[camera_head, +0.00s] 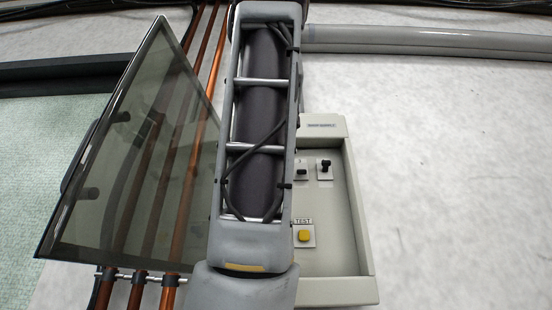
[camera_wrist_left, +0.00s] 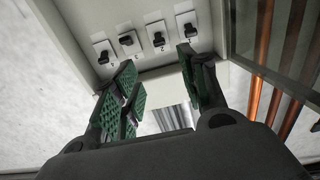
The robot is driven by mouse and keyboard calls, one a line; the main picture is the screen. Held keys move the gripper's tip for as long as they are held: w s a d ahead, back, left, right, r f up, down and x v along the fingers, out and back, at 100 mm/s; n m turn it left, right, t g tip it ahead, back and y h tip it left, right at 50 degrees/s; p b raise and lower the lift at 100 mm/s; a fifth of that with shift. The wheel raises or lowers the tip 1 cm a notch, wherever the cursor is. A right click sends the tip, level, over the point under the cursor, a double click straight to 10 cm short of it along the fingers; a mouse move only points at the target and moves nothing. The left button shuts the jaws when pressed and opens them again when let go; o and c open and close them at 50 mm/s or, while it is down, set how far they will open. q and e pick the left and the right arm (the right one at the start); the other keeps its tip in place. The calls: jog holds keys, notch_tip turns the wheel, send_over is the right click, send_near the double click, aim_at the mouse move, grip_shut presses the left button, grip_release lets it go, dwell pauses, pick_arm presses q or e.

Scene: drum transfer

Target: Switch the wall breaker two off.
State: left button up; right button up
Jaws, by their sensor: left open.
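A pale grey breaker box (camera_head: 340,215) is on the wall, its left part hidden behind my arm in the head view. My right gripper is not in view.
The box's tinted glass door (camera_head: 125,160) stands open at left, close beside my arm. A yellow button (camera_head: 304,235) under a TEST label sits low in the box. Copper pipes (camera_head: 185,150) run behind the door. A grey pipe (camera_head: 430,42) crosses the upper right wall.

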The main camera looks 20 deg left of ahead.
pick_arm(q)
jog(key=p+x, duration=0.2)
jog(key=x, duration=1.2)
jog(key=shift+p, duration=0.3)
jog(key=shift+s+f, duration=0.1)
grip_shut()
